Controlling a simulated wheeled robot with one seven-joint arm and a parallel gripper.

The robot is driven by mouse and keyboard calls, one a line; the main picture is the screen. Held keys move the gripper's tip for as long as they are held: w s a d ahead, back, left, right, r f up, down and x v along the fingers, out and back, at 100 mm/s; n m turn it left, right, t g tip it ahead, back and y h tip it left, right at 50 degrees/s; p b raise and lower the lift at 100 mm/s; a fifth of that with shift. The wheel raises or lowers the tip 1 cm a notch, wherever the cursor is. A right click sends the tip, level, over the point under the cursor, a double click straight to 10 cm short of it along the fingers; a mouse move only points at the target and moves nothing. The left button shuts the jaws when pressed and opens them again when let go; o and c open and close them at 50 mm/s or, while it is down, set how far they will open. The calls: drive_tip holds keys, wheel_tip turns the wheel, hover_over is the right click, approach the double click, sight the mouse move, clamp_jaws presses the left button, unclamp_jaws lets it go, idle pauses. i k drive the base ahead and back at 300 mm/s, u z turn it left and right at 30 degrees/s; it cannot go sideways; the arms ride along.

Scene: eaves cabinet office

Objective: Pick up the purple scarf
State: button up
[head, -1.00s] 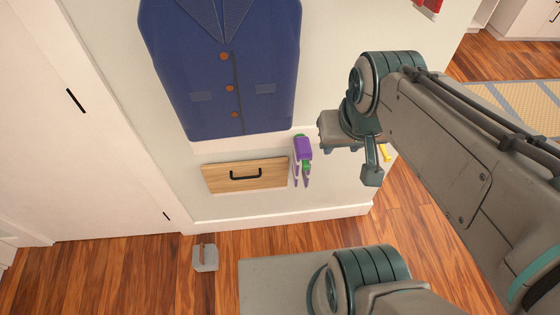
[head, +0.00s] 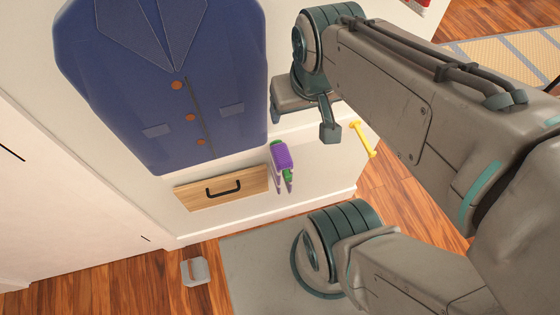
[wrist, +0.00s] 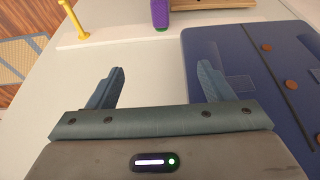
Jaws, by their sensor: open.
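The purple scarf (head: 282,158), with green parts, hangs low against the white wall, just right of a wooden drawer front.
A large blue jacket (head: 165,85) is on the wall left of my wrist. The wooden drawer front (head: 222,187) has a black handle. A yellow rod (head: 362,139) sticks out right of the scarf. A small grey object (head: 195,271) is on the wooden floor, left of a grey mat (head: 255,265).

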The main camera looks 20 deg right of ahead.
sight(281, 159)
drive_tip(key=u, duration=1.65)
drive_tip(key=k, duration=0.75)
drive_tip(key=z, duration=1.05)
